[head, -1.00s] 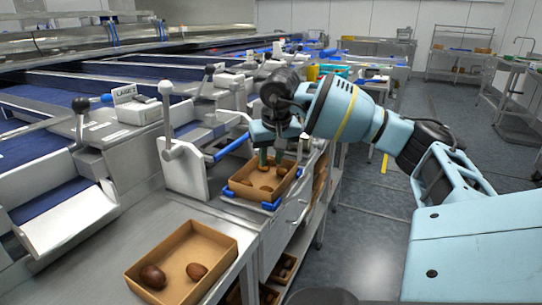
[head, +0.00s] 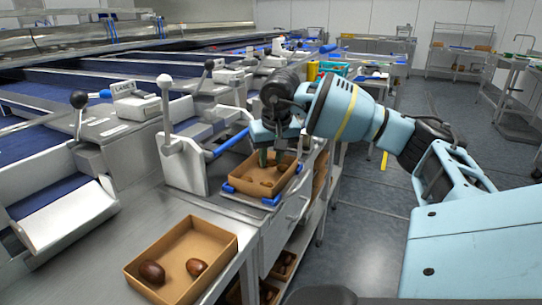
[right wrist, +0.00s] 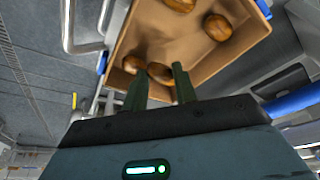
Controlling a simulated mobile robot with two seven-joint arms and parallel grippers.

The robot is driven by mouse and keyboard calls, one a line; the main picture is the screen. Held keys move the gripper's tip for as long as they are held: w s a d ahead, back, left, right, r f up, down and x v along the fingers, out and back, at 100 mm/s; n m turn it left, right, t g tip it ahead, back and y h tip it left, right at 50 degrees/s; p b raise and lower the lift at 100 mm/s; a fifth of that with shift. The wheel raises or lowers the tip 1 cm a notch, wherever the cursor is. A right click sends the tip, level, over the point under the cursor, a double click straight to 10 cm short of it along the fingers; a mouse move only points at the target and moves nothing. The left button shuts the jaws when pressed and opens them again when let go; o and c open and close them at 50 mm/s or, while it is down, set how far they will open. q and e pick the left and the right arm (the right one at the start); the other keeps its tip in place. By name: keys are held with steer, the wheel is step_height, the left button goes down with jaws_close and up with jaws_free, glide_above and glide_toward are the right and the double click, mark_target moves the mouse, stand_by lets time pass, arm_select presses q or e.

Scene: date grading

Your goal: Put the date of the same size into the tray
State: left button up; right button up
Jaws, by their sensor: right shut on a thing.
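My right gripper (head: 271,157) reaches down into the far cardboard tray (head: 236,187). In the right wrist view its two green fingers (right wrist: 161,88) are shut on a brown date (right wrist: 160,72), which is partly hidden by them. Another date (right wrist: 133,64) lies close beside it. Two more dates, one at the right (right wrist: 217,27) and one at the top edge (right wrist: 180,4), lie apart in the same tray. The near cardboard tray (head: 217,231) holds a larger dark date (head: 152,272) and a smaller date (head: 196,267). My left gripper is not in view.
The far tray sits in a blue-cornered holder (head: 271,201) at the edge of the steel counter (head: 160,213). A white lever stand (head: 180,160) with a blue bar is close to its left. Shelves with more trays are below. Open floor lies to the right.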

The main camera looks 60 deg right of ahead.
mark_target(274, 180)
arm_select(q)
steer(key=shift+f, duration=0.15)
arm_select(e)
steer(key=shift+f, duration=0.2)
steer(key=o, duration=0.7)
steer(key=v, duration=0.3)
steer(key=shift+r, duration=0.15)
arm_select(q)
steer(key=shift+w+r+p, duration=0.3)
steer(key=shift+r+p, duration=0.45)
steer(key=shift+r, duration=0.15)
arm_select(e)
steer(key=v, duration=0.4)
steer(key=shift+s+a+r, duration=0.1)
steer(key=shift+a+r, duration=0.05)
steer(key=shift+r, duration=0.2)
